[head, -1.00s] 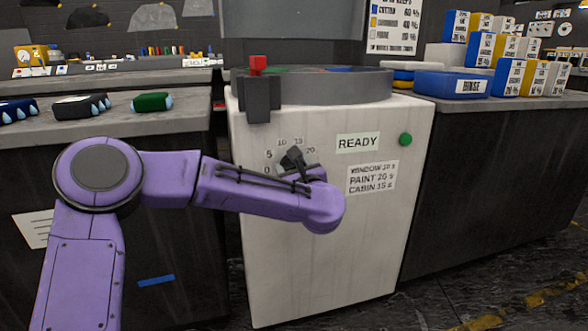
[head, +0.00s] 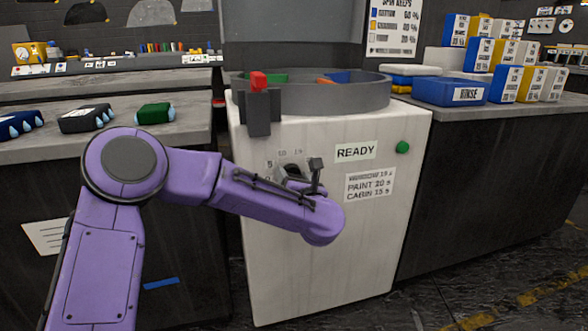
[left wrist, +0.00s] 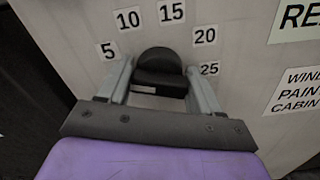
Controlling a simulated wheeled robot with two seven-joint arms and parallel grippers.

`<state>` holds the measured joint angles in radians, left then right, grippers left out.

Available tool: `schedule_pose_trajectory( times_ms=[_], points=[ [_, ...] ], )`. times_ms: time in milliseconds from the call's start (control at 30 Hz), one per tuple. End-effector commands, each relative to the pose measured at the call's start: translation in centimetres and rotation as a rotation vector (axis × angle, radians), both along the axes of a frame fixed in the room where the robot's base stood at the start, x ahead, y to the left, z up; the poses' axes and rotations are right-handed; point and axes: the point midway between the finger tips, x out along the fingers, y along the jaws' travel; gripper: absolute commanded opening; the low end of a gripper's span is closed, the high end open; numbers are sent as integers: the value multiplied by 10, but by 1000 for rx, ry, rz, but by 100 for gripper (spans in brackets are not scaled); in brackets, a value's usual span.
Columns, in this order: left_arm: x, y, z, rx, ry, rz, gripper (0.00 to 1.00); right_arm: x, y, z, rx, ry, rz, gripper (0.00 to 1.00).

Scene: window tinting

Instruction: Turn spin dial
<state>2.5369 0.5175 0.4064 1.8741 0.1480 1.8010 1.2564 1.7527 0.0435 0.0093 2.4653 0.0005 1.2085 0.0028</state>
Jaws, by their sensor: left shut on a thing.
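The spin dial is a dark round knob (left wrist: 160,72) on the white front of the spin machine (head: 330,260). In the left wrist view, labels 5, 10, 15, 20 and 25 curve around it. My left gripper (left wrist: 160,85) is shut on the dial, with one grey finger on each side. A pale mark shows low on the knob; which number the dial is set to is unclear. In the head view, my left gripper (head: 302,170) and purple wrist hide most of the dial and some numbers. My right gripper is not in view.
A READY sign (head: 355,151), a green button (head: 403,147) and a times label (head: 369,184) are right of the dial. A grey round tub (head: 350,96) with a red-topped latch (head: 258,82) tops the machine. Counters stand on both sides; a blue RINSE box (head: 450,90) is at right.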

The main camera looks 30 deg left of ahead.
Motion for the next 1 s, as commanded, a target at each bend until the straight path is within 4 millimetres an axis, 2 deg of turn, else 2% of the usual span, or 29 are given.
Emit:
schedule_pose_trajectory(
  times_ms=[33,1000],
  points=[
    [0,-1,5,30,38,-2,34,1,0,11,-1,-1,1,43],
    [2,-3,2,630,739,-3,34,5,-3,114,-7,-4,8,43]
  ],
)
